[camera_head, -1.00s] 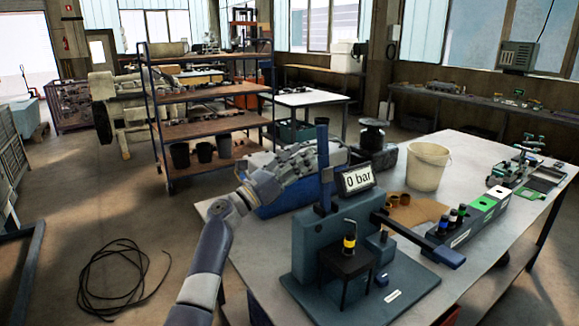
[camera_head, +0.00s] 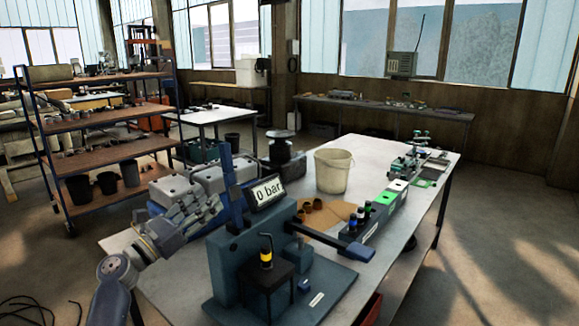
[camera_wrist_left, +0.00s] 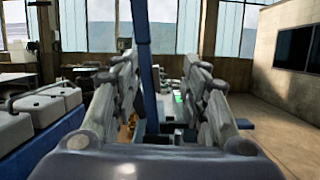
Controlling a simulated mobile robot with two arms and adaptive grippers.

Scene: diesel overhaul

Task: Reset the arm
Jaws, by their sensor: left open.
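My left arm comes in from the lower left in the head view. Its gripper (camera_head: 204,212) is above the left part of the workbench (camera_head: 375,152), just left of the blue post of the test stand (camera_head: 228,272). In the left wrist view the two fingers of the gripper (camera_wrist_left: 160,95) stand apart with nothing held between them. The blue post (camera_wrist_left: 142,45) shows beyond and between the fingers. My right gripper is in neither view.
The stand's display (camera_head: 268,191) reads 0 bar. A shelf rack (camera_head: 100,150) is at the left.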

